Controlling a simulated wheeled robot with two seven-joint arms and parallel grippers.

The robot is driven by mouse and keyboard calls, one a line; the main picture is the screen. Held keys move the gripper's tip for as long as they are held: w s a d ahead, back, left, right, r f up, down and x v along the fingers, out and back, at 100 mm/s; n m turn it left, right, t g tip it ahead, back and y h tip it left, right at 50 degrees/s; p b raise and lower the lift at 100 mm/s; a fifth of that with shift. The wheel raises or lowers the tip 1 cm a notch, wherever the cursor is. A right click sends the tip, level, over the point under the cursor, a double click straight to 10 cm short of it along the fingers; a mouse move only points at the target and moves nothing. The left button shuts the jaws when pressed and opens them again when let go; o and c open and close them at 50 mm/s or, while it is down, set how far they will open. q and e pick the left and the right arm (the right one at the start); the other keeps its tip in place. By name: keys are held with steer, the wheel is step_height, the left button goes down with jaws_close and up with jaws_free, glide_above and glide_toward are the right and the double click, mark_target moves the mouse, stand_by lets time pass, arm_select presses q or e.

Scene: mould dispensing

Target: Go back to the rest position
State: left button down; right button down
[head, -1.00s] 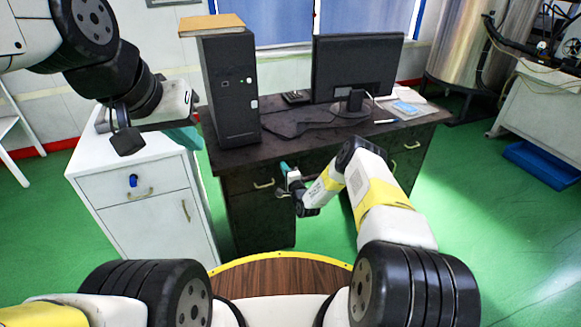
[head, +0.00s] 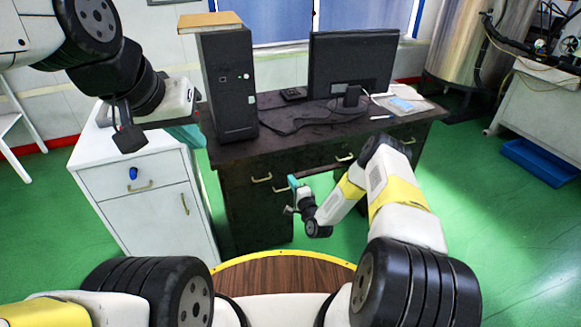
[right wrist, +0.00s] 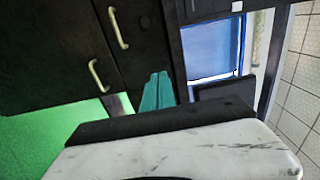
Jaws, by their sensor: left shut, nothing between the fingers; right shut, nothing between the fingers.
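My right gripper (head: 292,182) shows in the head view in front of the dark desk's drawers, its teal fingers small and apart from the desk front. In the right wrist view my right gripper's teal fingers (right wrist: 157,92) are together with nothing between them, against the dark desk front. My left gripper (head: 186,136) is at the upper left of the head view, above the right side of the white cabinet. Its teal fingers are mostly hidden behind its own white body and nothing is seen held in it.
The dark desk (head: 290,152) carries a black computer tower (head: 226,90), a monitor (head: 350,65) and papers (head: 408,107). The white cabinet (head: 140,200) stands to its left. A blue tray (head: 543,163) lies on the green floor at right. Floor between me and the desk is clear.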

steer(key=w+d+r+n+g, duration=0.2)
steer(key=w+r+n, duration=0.15)
steer(key=r, duration=0.55)
steer(key=w+d+r+n+g, duration=0.15)
steer(key=r+n, duration=0.25)
steer(key=r, duration=0.6)
steer(key=s+d+r+n+g+h, duration=0.15)
steer(key=s+r, duration=0.25)
steer(key=r, duration=0.4)
steer(key=s+d+r+n+g+h, duration=0.1)
steer(key=s+d+r+n, duration=0.15)
steer(key=r, duration=0.55)
steer(key=s+d+r+n+g+h, duration=0.1)
steer(key=s+r, duration=0.5)
steer(key=s, duration=0.3)
steer(key=s+d+r+g+h, duration=0.15)
steer(key=s+r, duration=0.35)
steer(key=s, duration=0.5)
steer(key=s+r+n+g+y, duration=0.1)
steer(key=s+n+g, duration=0.1)
steer(key=s, duration=1.7)
steer(key=shift+s+a+y, duration=0.25)
steer(key=shift+a+y, duration=0.05)
steer(key=shift+a, duration=0.15)
